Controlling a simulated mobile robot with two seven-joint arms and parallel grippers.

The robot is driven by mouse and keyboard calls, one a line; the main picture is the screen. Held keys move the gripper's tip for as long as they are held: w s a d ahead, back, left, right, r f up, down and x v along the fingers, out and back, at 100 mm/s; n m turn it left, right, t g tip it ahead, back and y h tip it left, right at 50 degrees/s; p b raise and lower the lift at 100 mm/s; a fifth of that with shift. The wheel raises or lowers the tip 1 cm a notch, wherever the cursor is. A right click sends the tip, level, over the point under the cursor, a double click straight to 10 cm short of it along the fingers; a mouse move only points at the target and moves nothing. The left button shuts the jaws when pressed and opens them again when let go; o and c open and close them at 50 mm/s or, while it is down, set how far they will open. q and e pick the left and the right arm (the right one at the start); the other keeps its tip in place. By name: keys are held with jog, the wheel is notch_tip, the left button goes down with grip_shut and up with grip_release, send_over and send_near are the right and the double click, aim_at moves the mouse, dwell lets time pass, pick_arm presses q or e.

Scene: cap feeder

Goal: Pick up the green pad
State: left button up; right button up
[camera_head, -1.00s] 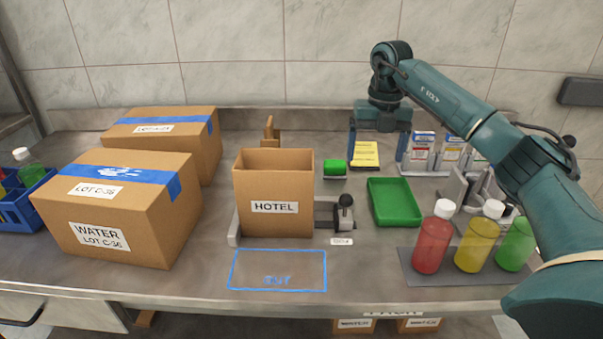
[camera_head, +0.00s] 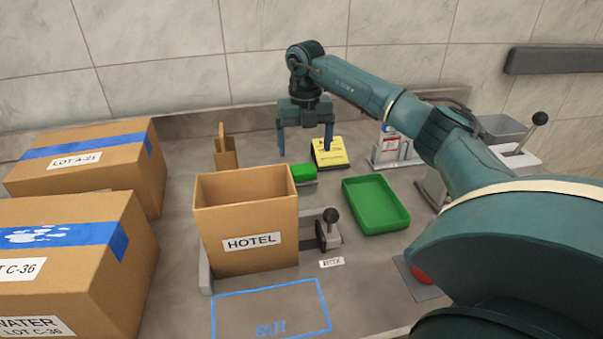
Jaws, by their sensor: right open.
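The green pad (camera_head: 303,172) is a small bright green block on a grey base, just right of the open HOTEL box (camera_head: 247,243). My right gripper (camera_head: 304,147) is open and empty, fingers pointing down. Its two fingers appear on either side of the pad's line, with the tips above the pad in the picture. A gap shows between the tips and the pad; how high they are is hard to tell. My left gripper is not in view.
A yellow pad (camera_head: 329,152) stands close to the right finger. A green tray (camera_head: 376,204) lies to the right, a lever clamp (camera_head: 331,227) in front, and a wooden holder (camera_head: 225,153) to the left. Large cartons (camera_head: 85,178) fill the left side.

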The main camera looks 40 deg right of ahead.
aim_at(303, 167)
jog(key=f, duration=0.7)
jog(key=shift+w+f, duration=0.2)
jog(key=shift+f, duration=0.2)
jog(key=c, duration=1.1)
